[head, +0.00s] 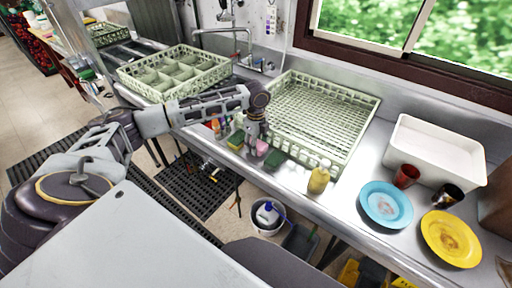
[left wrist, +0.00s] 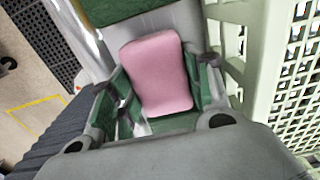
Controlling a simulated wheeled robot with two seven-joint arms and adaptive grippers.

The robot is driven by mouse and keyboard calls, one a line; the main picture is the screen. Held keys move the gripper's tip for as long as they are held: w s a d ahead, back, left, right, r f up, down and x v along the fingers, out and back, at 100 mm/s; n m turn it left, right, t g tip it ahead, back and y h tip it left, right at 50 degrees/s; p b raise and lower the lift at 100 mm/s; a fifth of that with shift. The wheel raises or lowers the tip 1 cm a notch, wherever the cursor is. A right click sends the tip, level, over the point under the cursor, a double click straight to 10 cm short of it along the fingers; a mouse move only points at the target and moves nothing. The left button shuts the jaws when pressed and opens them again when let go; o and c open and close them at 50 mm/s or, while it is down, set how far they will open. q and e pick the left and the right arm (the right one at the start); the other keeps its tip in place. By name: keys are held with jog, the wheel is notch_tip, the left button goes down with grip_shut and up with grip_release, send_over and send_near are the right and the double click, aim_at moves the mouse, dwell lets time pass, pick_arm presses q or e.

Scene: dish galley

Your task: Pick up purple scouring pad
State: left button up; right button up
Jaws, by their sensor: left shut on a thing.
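The scouring pad (left wrist: 157,75) looks pink-purple and fills the middle of the left wrist view, lying between the two fingers of my left gripper (left wrist: 165,108). The gripper is shut on it, with a finger against each side. In the head view my left gripper (head: 257,140) points down at the front strip of the metal counter, and a small part of the pad (head: 262,148) shows at its fingertips. I cannot tell whether the pad touches the counter. My right gripper is not in view.
A dish rack (head: 318,112) stands right behind the gripper. A blue plate (head: 386,205), a yellow plate (head: 451,238) and a white tub (head: 436,150) are at right.

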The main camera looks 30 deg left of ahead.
pick_arm(q)
notch_tip(320, 180, up, 7)
jog(key=shift+r, duration=0.45)
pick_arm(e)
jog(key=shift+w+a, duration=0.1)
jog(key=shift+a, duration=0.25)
